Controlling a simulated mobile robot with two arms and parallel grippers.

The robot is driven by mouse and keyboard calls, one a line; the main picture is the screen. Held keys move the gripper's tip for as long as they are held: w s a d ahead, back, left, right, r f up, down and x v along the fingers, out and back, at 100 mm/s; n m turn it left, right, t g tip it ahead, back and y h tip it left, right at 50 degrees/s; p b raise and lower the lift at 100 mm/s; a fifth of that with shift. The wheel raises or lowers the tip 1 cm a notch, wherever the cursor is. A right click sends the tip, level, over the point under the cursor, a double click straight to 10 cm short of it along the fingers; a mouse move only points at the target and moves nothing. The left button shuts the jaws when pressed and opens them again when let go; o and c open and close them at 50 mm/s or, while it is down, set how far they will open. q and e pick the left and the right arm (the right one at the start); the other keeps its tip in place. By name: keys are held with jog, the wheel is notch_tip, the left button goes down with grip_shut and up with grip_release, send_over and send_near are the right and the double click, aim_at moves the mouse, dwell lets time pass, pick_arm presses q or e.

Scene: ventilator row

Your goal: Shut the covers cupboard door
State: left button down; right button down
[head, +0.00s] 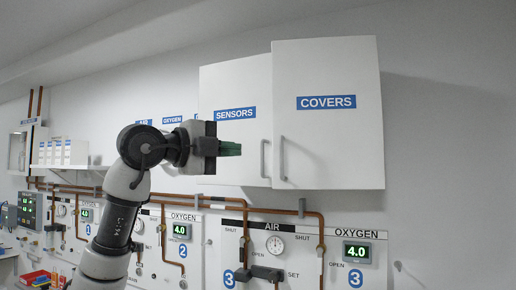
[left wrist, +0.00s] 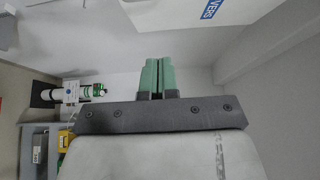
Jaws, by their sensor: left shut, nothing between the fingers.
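The covers cupboard door (head: 330,140) is white with a blue COVERS label and a grey bar handle (head: 282,158) near its left edge. It stands proud of the sensors door (head: 236,90) on its left and looks ajar; how far is hard to tell. In the left wrist view a white panel with part of the blue label (left wrist: 180,12) shows at the top. My left gripper (head: 232,149) has green fingers, shut and empty, in front of the sensors door's lower part, left of both handles. Its fingers also show in the left wrist view (left wrist: 157,76). My right gripper is out of view.
Below the cupboards run copper pipes (head: 260,208) and a wall panel with an air gauge (head: 275,244) and a green oxygen display (head: 357,252). White boxes (head: 68,152) stand on a shelf at the left. The wall right of the covers door is bare.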

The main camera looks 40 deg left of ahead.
aim_at(273, 152)
pick_arm(q)
jog(key=p+x, duration=0.2)
jog(key=x, duration=0.2)
jog(key=a+p+x, duration=0.1)
jog(key=p+x, duration=0.1)
jog(key=x, duration=0.2)
jog(key=a+p+x, duration=0.1)
jog(key=p+x, duration=0.1)
jog(key=x, duration=0.2)
jog(key=shift+w+a+f, duration=0.1)
jog(key=shift+w+a, duration=0.05)
jog(key=shift+w, duration=0.6)
